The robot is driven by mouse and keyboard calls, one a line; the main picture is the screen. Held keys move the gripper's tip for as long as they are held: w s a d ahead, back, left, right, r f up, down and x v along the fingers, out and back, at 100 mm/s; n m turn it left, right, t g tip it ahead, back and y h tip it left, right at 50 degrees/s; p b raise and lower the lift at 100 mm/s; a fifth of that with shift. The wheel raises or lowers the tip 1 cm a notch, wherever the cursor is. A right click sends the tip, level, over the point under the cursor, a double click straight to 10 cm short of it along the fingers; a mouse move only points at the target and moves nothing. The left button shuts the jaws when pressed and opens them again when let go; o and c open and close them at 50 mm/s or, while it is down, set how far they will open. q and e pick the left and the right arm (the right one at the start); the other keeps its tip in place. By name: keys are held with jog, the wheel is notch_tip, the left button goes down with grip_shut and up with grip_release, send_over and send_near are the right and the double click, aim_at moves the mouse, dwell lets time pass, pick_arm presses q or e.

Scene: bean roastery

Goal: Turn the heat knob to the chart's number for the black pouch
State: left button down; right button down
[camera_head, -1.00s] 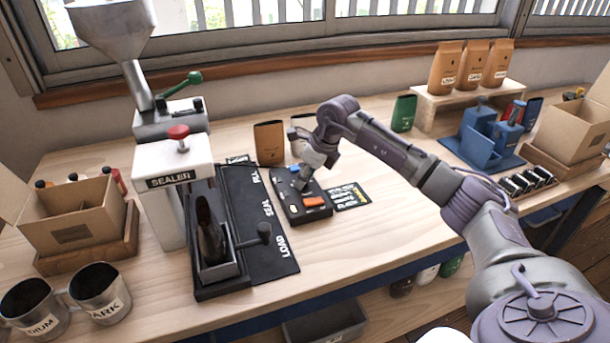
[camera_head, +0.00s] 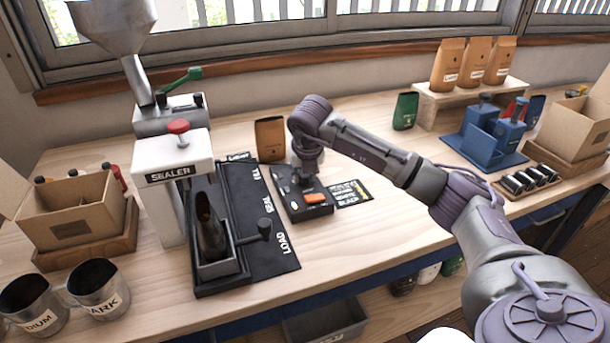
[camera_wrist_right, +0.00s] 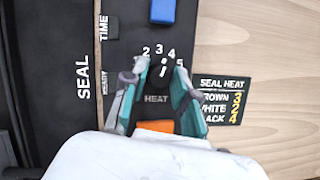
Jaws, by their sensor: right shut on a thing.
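My right gripper (camera_head: 305,183) points down over the black control panel (camera_head: 289,207). In the right wrist view its fingers (camera_wrist_right: 160,84) are shut on the black heat knob (camera_wrist_right: 156,74), one on each side. The knob's white mark points up and slightly right, near the 3 and 4; the exact number is hard to tell. The seal heat chart (camera_wrist_right: 222,99), right of the panel, reads brown 3, white 2 and, partly cut off, black 4. A dark pouch (camera_head: 208,228) stands upright in the sealer's cradle (camera_head: 219,269). My left gripper is not in view.
An orange button (camera_wrist_right: 155,126) lies just below the knob and a blue one (camera_wrist_right: 162,11) above it. The white sealer (camera_head: 173,162) stands left of the panel. A brown pouch (camera_head: 270,139) stands behind. The bench front right of the chart is clear.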

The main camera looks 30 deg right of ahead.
jog(key=shift+m+h, duration=0.4)
jog(key=shift+m, duration=0.5)
jog(key=c, duration=0.9)
grip_release()
jog(key=shift+r, duration=0.15)
jog(key=v, duration=1.1)
jog(key=shift+r, duration=0.4)
jog(key=shift+a+f, duration=0.1)
jog(key=shift+a, duration=0.05)
